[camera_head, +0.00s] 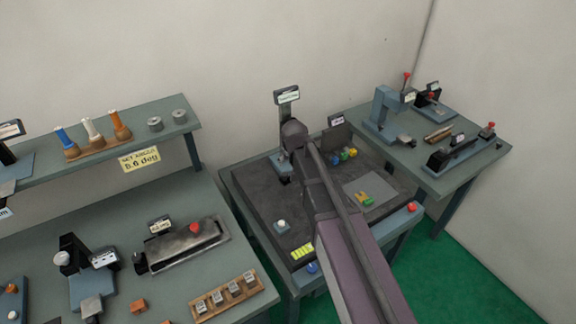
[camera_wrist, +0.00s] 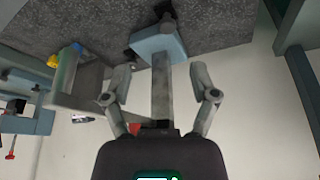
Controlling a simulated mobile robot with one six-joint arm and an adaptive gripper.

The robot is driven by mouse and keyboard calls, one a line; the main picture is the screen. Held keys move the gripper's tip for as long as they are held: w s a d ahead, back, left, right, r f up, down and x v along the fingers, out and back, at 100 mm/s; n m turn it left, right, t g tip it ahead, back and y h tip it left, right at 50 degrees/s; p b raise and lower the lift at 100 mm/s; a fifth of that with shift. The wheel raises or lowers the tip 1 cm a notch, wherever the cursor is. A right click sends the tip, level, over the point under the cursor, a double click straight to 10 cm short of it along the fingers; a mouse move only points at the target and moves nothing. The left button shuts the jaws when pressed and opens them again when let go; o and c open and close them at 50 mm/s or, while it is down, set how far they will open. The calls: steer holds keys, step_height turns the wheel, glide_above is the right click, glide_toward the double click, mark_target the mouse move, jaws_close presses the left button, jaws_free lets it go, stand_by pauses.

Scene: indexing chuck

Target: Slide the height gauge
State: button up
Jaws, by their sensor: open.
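The height gauge (camera_head: 284,113) stands upright at the back of the dark granite plate (camera_head: 250,193), with a display at its top and a blue-grey base. My arm hides part of it in the head view. The wrist view is upside down and shows the gauge's blue base (camera_wrist: 155,46) and its grey column. My gripper (camera_wrist: 162,78) is open, with one finger on each side of the column. Clear gaps show between the fingers and the column, and I cannot tell the depth. In the head view my arm hides the fingers.
Coloured pieces (camera_head: 343,156), a grey plate (camera_head: 369,189) and a white-topped button (camera_head: 281,226) are on the granite. A right table (camera_head: 470,157) holds several tools. A left bench (camera_head: 195,268) carries a vise-like tool (camera_head: 186,246) and a raised shelf (camera_head: 55,145).

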mark_target(285, 174)
steer(key=shift+w+a+r, duration=0.15)
steer(key=shift+w+a, duration=0.65)
steer(key=shift+w, duration=0.1)
steer(key=shift+w+f, duration=0.1)
steer(key=shift+f, duration=0.1)
steer(key=b+x, duration=1.2)
steer(key=x, duration=0.1)
steer(key=shift+w+f+b, duration=0.1)
steer(key=shift+f+b, duration=0.05)
steer(key=shift+b, duration=0.25)
jaws_close()
